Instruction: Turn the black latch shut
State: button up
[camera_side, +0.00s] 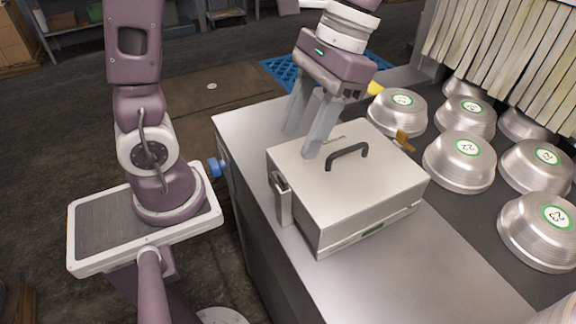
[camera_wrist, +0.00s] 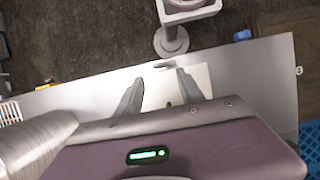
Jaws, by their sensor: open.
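A pale metal box (camera_side: 330,205) with a flat lid stands on the steel counter. A black arched handle (camera_side: 347,153) is on its lid. A latch-like metal fitting (camera_side: 282,197) with a dark edge is on the box's left side; I cannot tell whether it is the black latch or how it is turned. In the wrist view a small dark piece (camera_wrist: 163,66) shows at the edge of the pale lid (camera_wrist: 198,78). My gripper (camera_side: 302,143) is open and empty, fingers pointing down at the lid's back left part. It also shows in the wrist view (camera_wrist: 160,77).
Several shiny metal domes with green-ringed labels (camera_side: 459,162) stand right of the box. A small brown piece (camera_side: 404,140) sticks up by its back right corner. A blue knob (camera_side: 216,167) is at the counter's left side. Bare counter (camera_side: 400,265) lies in front.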

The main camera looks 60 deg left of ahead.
aim_at(280, 178)
jog(key=x, duration=0.7)
jog(key=shift+d+f, duration=0.1)
jog(key=shift+c, duration=0.3)
grip_shut()
